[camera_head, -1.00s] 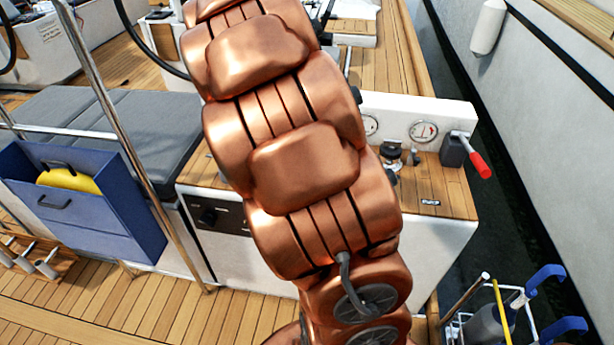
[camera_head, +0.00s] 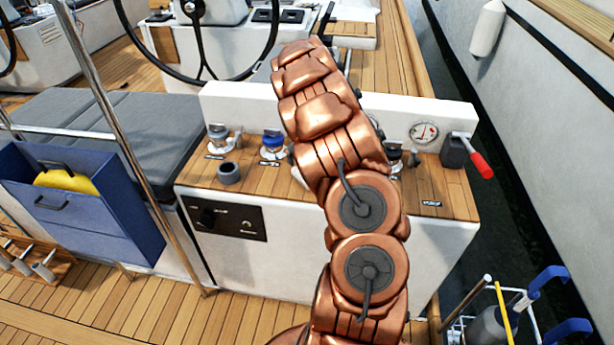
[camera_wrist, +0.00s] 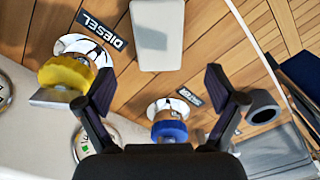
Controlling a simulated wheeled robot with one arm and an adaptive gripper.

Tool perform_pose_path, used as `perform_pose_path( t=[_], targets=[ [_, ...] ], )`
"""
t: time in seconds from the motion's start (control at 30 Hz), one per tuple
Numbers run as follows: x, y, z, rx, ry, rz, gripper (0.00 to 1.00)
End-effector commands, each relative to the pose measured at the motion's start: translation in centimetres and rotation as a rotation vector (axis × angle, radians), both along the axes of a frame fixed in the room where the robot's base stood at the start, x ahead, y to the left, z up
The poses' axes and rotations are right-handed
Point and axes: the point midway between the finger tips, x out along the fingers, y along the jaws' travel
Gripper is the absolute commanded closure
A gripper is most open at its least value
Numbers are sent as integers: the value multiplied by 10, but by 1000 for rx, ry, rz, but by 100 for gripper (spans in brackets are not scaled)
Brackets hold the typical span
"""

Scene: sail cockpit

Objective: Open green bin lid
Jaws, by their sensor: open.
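I cannot make out a green bin lid in either view. My gripper (camera_wrist: 160,96) is open and empty in the wrist view, its two dark fingers spread above the wooden console top. A yellow cap (camera_wrist: 66,73) by a DIESEL label is at the left finger. A blue cap (camera_wrist: 169,131) is below the gap between the fingers. A pale rounded rectangular panel (camera_wrist: 157,38) lies on the wood beyond the fingertips; it does not look green. In the head view my arm hides the gripper and part of the console.
The console (camera_head: 340,255) stands ahead, with a blue cap (camera_head: 273,143), a grey cup (camera_head: 229,173), a gauge (camera_head: 423,132) and a red-handled lever (camera_head: 481,165). A metal rail (camera_head: 120,130) and blue box (camera_head: 75,215) are left. A caddy (camera_head: 500,325) is lower right.

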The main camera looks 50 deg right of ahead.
Motion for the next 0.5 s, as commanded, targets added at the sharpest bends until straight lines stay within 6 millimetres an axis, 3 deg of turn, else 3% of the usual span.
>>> perform_pose_path(
  t=[0.5],
  targets=[
    [-2,-2,-40,-2,2,0,6]
  ],
)
